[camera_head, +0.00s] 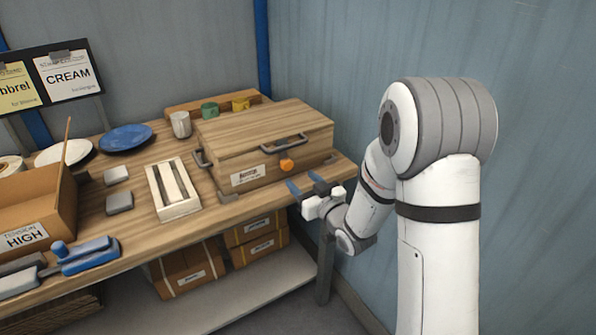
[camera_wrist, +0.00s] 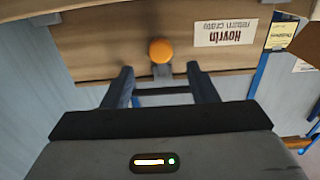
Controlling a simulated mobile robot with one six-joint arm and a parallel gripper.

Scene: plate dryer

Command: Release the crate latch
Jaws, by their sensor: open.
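The wooden crate (camera_head: 262,139) stands closed on the right part of the bench, with a dark handle (camera_head: 284,145) on its lid and a paper label on its front. An orange round knob (camera_head: 287,165), which looks like the latch, sits on the front face below the handle. In the wrist view the knob (camera_wrist: 161,50) shows just beyond my fingers, beside the label (camera_wrist: 232,32). My gripper (camera_head: 305,187) is in front of the crate and slightly below the knob. In the wrist view my gripper (camera_wrist: 160,73) is open, its two fingers apart on either side of the knob's line, touching nothing visible.
A wooden tray with slats (camera_head: 173,190), grey blocks (camera_head: 119,202) and a cardboard box (camera_head: 30,215) stand left of the crate. A blue plate (camera_head: 126,138) and a cup (camera_head: 181,125) are behind. Cardboard boxes (camera_head: 257,240) sit on the lower shelf. The blue wall is at right.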

